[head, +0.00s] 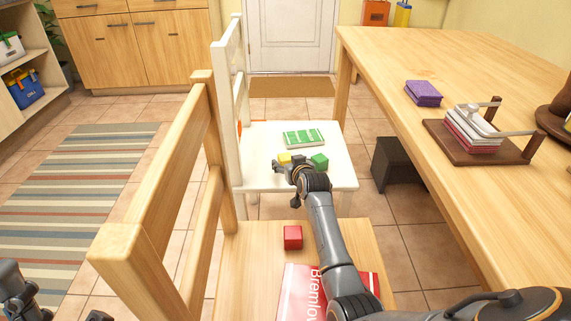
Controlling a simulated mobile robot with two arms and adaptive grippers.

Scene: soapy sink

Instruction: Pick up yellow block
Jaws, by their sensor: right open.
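The yellow block (284,159) lies on the seat of the white chair (258,144), with its lower part partly hidden by my right gripper. My right gripper (285,184) is open and empty, over the near part of that seat. It is just in front of the yellow block in the picture; whether they touch is not clear.
A green book (304,138) lies behind the blocks. A nearer wooden chair (245,270) bears a red block (292,237) and a red-and-white book (300,291). Chair backs stand left of my right arm. A wooden table (400,62) stands at right, with purple sponges (423,93).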

